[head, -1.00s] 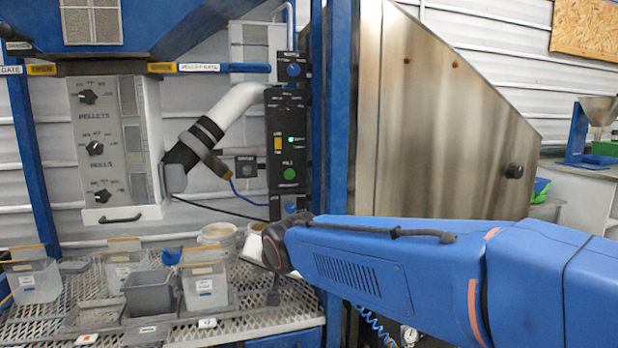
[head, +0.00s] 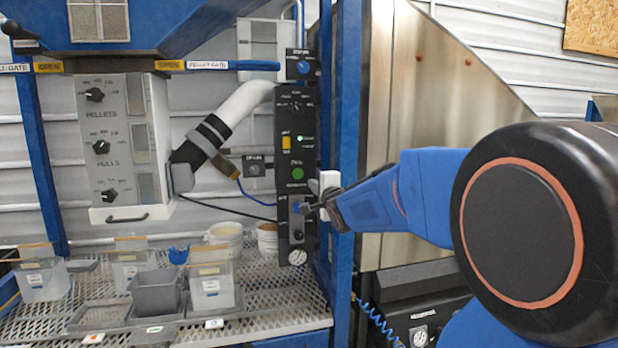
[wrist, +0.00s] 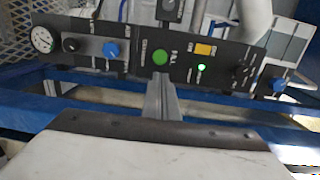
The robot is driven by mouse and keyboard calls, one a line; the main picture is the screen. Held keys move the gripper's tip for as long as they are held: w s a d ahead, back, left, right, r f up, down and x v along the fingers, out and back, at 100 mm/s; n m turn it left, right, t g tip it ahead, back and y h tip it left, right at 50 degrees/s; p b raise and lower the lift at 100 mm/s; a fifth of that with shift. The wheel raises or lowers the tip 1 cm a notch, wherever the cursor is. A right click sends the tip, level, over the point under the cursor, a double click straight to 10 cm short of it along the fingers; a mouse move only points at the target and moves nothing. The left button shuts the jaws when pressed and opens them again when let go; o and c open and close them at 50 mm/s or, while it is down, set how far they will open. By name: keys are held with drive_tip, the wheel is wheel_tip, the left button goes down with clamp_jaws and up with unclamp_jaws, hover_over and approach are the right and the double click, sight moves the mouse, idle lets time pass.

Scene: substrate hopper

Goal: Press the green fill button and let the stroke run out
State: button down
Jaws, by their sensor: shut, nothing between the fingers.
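The green fill button (head: 297,173) is on the black control panel (head: 283,120), below a small lit green lamp (head: 300,139) and a yellow switch (head: 286,142). My gripper (head: 306,208) is shut and empty in front of the panel, lower than the button in the head view and close to a blue knob. In the wrist view, the shut fingers (wrist: 161,88) point toward the green button (wrist: 160,57), which shows whole just beyond their tips. The fingertips appear apart from the button. The lamp (wrist: 201,67) glows green there too.
A blue post (head: 347,110) stands right beside the panel, close to my wrist. A mesh shelf (head: 265,290) with tubs and bins (head: 157,291) lies below.

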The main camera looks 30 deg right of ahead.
idle(0.3)
approach(299, 174)
drive_tip(key=x, duration=0.5)
drive_tip(key=shift+w+r, duration=0.1)
drive_tip(key=shift+w, duration=0.05)
drive_tip(key=shift+w+d, duration=0.15)
drive_tip(key=shift+w, duration=0.45)
